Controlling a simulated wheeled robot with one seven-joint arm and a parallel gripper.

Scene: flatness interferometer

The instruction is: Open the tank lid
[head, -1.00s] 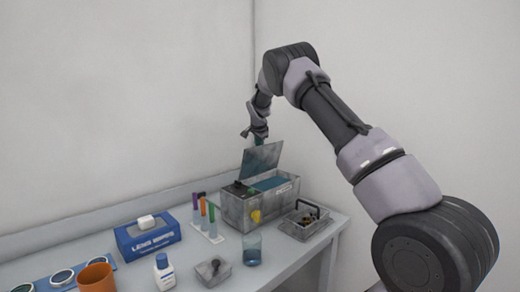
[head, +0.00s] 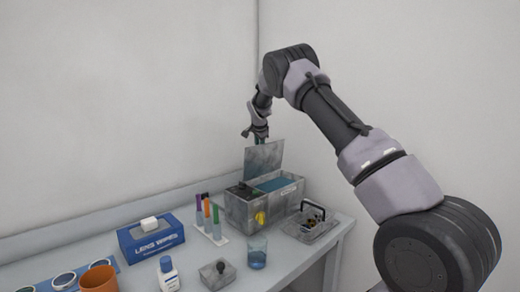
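The tank (head: 240,213) is a grey metal box at the back right of the bench. Its grey lid (head: 264,158) stands raised, close to upright, above the back of the box, and blue liquid (head: 274,184) shows in the opening. My gripper (head: 258,138) is just above the lid's top edge, pointing down. A small green thing shows between the gripper and the lid edge. The fingers are small and partly hidden, so I cannot tell whether they are open or touching the lid.
A metal tray with a dark handle (head: 312,223) stands right of the tank. A test tube rack (head: 214,231), a glass beaker (head: 257,254), a blue wipes box (head: 151,238), a white bottle (head: 168,274) and an orange cup (head: 98,279) stand left and in front. Walls close off the back.

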